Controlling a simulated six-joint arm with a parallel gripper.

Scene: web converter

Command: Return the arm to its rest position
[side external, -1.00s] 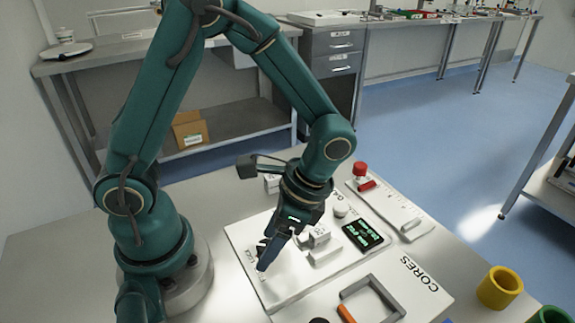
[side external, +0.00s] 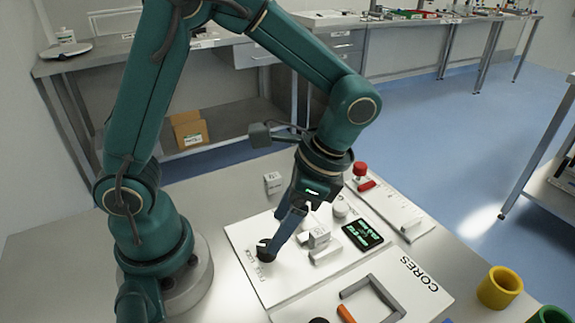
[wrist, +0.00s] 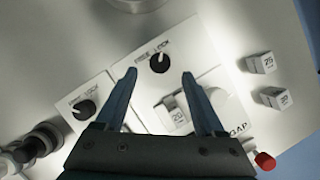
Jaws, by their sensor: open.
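My gripper (side external: 276,247) is over the white panel (side external: 243,232) in the side external view, its blue fingers slanting down towards a black knob (side external: 264,252). In the wrist view my gripper (wrist: 158,73) is open and empty, with its two fingertips apart. The black knob (wrist: 159,62), by a FREE / LOCK label, shows in the gap between the tips. Whether the fingers touch it is not clear, but no contact is visible.
A display (side external: 363,236), a red knob (side external: 360,169) and a CORES board (side external: 424,290) with a grey frame lie to the right. Yellow cup (side external: 499,288) stands further right.

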